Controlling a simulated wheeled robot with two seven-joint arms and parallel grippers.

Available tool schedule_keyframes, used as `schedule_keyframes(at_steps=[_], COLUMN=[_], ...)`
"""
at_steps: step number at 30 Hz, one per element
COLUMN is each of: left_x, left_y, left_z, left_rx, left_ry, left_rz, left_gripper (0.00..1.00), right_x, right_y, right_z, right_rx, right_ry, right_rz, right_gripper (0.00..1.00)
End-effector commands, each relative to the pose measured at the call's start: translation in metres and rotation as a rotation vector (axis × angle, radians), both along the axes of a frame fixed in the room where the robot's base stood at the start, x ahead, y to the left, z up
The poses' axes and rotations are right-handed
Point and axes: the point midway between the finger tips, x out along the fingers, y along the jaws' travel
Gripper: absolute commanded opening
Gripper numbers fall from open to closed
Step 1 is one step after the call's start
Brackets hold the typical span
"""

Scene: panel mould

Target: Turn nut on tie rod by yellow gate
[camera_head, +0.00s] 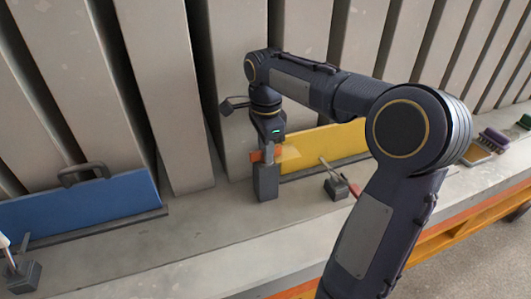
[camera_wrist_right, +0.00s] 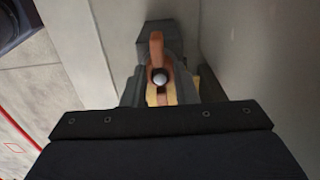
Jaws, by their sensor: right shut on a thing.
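The nut (camera_head: 256,155) is an orange winged piece on top of a dark grey block, just left of the yellow gate (camera_head: 322,146). In the right wrist view the nut (camera_wrist_right: 157,47) shows as an orange-brown bar, with the round grey end of the tie rod (camera_wrist_right: 160,77) at its middle. My right gripper (camera_head: 267,153) points down over the block and is shut on the nut, with a finger on either side (camera_wrist_right: 160,88). The fingers hide part of the nut. My left gripper is not in view.
A blue gate (camera_head: 85,207) with a dark handle stands at the left. A magnet-like block (camera_head: 336,188) with a rod and red end sits right of the nut. Another block (camera_head: 23,275) is at lower left. Brushes (camera_head: 493,139) lie far right. Tall grey panels stand behind.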

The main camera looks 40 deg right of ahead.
Motion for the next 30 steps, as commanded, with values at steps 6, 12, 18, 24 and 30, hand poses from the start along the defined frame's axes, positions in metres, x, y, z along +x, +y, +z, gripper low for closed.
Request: schedule_keyframes(at_steps=[6,12,18,24,30], left_x=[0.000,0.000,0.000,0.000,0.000], left_y=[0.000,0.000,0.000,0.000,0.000], left_z=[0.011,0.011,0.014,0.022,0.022], left_rx=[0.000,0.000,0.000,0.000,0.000], left_ry=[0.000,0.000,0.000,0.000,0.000], left_rz=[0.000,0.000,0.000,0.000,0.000], left_gripper=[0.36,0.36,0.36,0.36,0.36], right_x=[0.000,0.000,-0.001,-0.001,-0.002], right_y=[0.000,-0.001,-0.001,-0.003,-0.004], right_z=[0.002,0.000,0.002,0.001,0.000], right_rx=[0.001,0.000,-0.001,-0.003,-0.007], right_ry=[0.002,0.000,0.002,0.002,0.004], right_rz=[-0.243,-0.294,-0.347,-0.571,-0.601], right_gripper=[0.00,0.00,0.00,0.00,0.00])
